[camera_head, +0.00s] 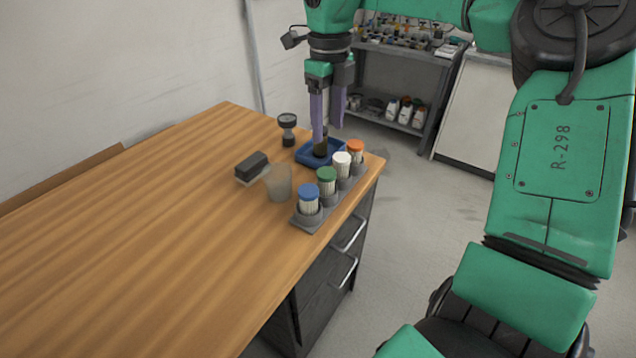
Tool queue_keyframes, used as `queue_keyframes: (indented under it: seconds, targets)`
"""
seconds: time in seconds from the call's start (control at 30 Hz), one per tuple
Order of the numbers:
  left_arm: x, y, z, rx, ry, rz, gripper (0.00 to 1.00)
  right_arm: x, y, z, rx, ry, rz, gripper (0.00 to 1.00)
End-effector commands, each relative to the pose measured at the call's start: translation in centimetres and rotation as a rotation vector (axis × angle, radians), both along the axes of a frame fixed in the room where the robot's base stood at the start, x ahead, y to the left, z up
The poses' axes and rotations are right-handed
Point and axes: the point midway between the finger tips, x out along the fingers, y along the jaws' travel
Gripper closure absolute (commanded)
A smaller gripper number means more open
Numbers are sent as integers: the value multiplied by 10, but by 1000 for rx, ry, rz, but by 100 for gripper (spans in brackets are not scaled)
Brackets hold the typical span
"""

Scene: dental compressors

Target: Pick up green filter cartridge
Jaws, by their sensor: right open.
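The green filter cartridge (326,178) has a green cap and a pale ribbed body. It stands upright in a grey rack (307,226) near the right edge of the wooden table. A blue-capped cartridge (308,196) stands in front of it, and a white-capped one (341,163) and an orange-capped one (355,149) stand behind it. My right gripper (330,140) points down with its purple fingers apart. It is above and behind the green cartridge, over the blue tray, and holds nothing that I can see. My left gripper is not in view.
A blue tray (304,157) with a dark item in it lies beside the rack. A translucent cup (278,184), a black block (251,166) and a dark gauge-like item (288,130) stand to the left. The left part of the wooden table (130,230) is clear. A shelf (405,52) stands behind.

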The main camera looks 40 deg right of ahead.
Motion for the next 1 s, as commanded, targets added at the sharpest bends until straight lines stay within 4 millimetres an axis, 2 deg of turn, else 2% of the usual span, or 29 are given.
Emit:
queue_keyframes:
  seconds: [0.2,0.3,0.47,0.63,0.73,0.9,0.97,1.0]
  targets:
    - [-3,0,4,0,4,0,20,-1,0,-53,7,2,-2,34]
    - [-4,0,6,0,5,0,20,0,0,-74,7,-1,-3,34]
    - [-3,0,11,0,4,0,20,1,1,-94,6,-2,-3,34]
    - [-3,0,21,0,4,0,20,4,3,-126,7,-2,-6,34]
    - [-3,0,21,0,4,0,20,4,3,-136,7,-5,-6,34]
    - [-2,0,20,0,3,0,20,5,3,-137,7,-8,-6,34]
    - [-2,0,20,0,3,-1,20,5,3,-137,6,-7,-6,53]
    - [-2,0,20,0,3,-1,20,5,3,-137,6,-7,-6,69]
